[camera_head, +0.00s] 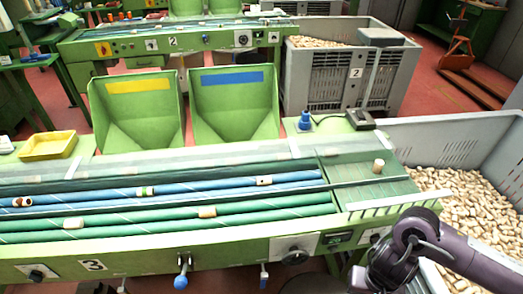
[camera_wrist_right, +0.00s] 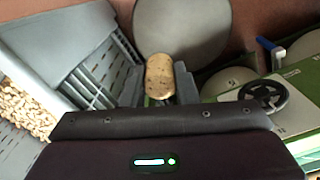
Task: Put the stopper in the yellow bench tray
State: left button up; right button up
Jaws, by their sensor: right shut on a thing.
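The yellow bench tray (camera_head: 48,147) stands on the green bench at the far left in the head view and looks empty. In the right wrist view my right gripper (camera_wrist_right: 161,94) is shut on a tan, speckled cork stopper (camera_wrist_right: 159,76), which stands out beyond the dark gripper body. In the head view my right arm (camera_head: 410,246) comes in at the lower right, beyond the front edge of the sorting machine. The gripper's fingers and the held stopper are hidden or out of frame there. My left gripper is not seen.
Several stoppers (camera_head: 206,212) lie on the blue and green rollers. Another stopper (camera_head: 379,166) stands on the machine's green right-hand plate. A grey crate (camera_head: 450,130) full of stoppers stands at the right. Two green chutes (camera_head: 236,105) rise behind the rollers.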

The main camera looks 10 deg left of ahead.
aim_at(51, 151)
jog(key=k+j+u, duration=0.1)
jog(key=k+u, duration=0.2)
jog(key=k, duration=0.35)
jog(key=j+u, duration=0.2)
jog(key=u, duration=0.2)
jog(key=i+j+u, duration=0.1)
jog(key=u, duration=0.3)
jog(key=i+j+u, duration=0.1)
jog(key=u, duration=0.3)
jog(key=i+j+u, duration=0.15)
jog(key=u, duration=0.25)
